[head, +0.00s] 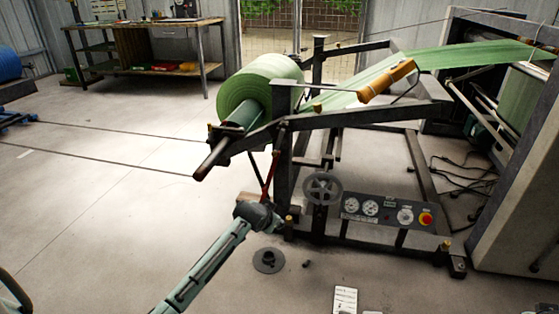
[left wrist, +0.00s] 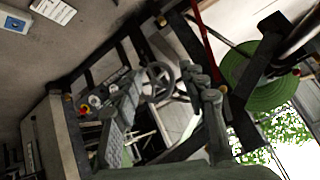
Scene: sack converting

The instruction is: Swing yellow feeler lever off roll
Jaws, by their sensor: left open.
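A yellow bar-shaped piece (head: 387,80) lies at a slant over the green web, right of the green roll (head: 262,85); I cannot tell for sure that it is the feeler lever. A small yellow knob (head: 317,107) sits on the frame beside the roll. My left gripper (head: 262,214) is low in front of the stand, below the roll and apart from the yellow bar. In the left wrist view its fingers (left wrist: 170,110) are spread and nothing is between them. The roll also shows there (left wrist: 262,85). My right gripper is not in view.
A handwheel (head: 322,188) and a control panel (head: 390,212) with gauges and a red button are right of my left gripper. A red rod (head: 270,172) rises just behind it. A dark round base (head: 268,261) lies on the floor. The floor at left is mostly clear.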

